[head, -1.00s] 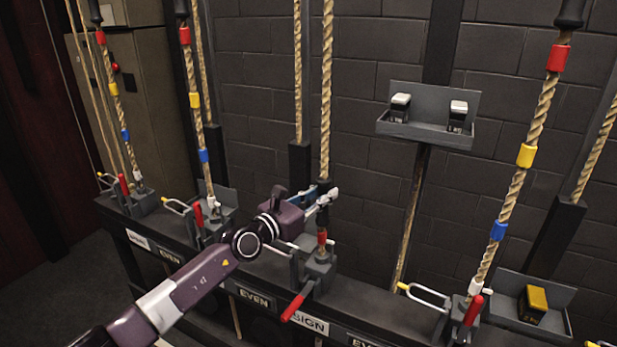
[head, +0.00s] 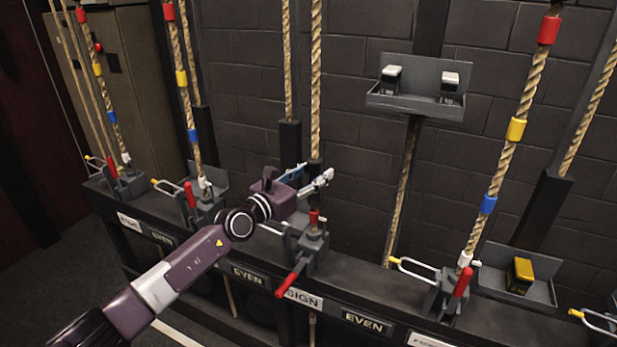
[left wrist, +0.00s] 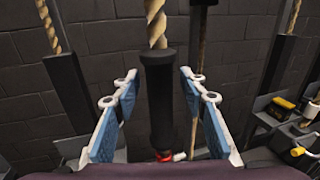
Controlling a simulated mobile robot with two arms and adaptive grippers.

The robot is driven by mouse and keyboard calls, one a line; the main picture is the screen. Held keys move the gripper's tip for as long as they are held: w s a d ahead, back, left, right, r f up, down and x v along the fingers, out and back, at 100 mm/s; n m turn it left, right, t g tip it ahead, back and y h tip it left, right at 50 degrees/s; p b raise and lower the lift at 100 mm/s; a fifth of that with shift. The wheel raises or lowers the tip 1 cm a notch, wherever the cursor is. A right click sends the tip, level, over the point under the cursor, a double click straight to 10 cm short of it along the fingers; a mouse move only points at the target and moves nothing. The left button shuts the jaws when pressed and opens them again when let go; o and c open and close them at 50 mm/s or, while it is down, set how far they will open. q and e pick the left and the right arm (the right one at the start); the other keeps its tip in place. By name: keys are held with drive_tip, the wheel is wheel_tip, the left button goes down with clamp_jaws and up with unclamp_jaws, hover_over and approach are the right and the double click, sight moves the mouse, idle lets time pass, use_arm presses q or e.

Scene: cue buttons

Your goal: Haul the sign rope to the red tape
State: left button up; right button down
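The sign rope (head: 316,70) hangs above the SIGN label (head: 304,299) at the middle of the head view; it also shows in the left wrist view (left wrist: 156,25). A black sleeve (left wrist: 161,105) is on its lower part. Red tape (head: 314,216) shows below the sleeve, just above the rope lock. The red lock lever (head: 288,285) points down and forward. My left gripper (head: 315,183) is at the black sleeve. In the left wrist view its blue-padded fingers (left wrist: 160,105) are open on either side of the sleeve, with gaps on both sides. My right gripper is not in view.
Other ropes with red, yellow and blue tapes stand left and right, such as the right one (head: 497,180). Their red levers (head: 461,283) stand up. A grey tray (head: 417,103) with dark weights is on the wall; another holds a yellow weight (head: 521,275).

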use_arm(q)
drive_tip(key=shift+s+a+f, duration=0.1)
drive_tip(key=shift+s+a, duration=0.15)
drive_tip(key=shift+s, duration=0.3)
drive_tip(key=v, duration=1)
drive_tip(key=shift+s+a, duration=0.3)
